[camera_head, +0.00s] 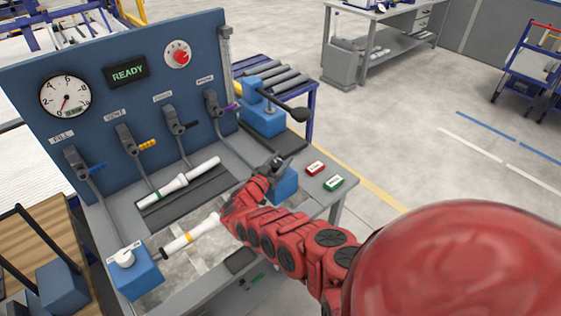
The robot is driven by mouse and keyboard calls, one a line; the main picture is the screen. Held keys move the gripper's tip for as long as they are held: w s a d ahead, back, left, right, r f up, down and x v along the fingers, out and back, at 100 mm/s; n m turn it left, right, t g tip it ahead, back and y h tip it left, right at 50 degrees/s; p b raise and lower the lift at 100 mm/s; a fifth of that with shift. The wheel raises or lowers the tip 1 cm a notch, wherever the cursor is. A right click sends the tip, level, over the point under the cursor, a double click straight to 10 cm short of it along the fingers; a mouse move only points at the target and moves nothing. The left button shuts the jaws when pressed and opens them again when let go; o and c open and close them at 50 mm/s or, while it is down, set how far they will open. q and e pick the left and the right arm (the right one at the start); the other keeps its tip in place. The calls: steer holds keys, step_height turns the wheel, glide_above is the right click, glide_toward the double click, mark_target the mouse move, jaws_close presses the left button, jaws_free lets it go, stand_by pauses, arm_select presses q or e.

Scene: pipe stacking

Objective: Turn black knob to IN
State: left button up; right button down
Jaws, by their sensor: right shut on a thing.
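My right gripper (276,165) is at the top of a small blue block (284,186) on the right side of the bench. It is shut on what appears to be the black knob on that block. The knob is mostly hidden by the dark fingers, and its markings cannot be read. My red right arm reaches in from the lower right. My left gripper is not in view.
A blue panel (110,100) holds a gauge (65,95), a READY display (127,72), a red dial (180,55) and several levers. A white knob (124,258) sits front left. White pipes (178,184) lie mid-bench. Red (316,168) and green (333,183) buttons are right.

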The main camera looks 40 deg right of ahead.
steer(key=shift+s+f, duration=0.1)
steer(key=shift+f, duration=0.05)
steer(key=shift+c, duration=1.4)
jaws_free()
steer(key=shift+s+a, duration=0.15)
steer(key=shift+a, duration=0.35)
steer(key=v, duration=1.6)
steer(key=shift+a, duration=0.1)
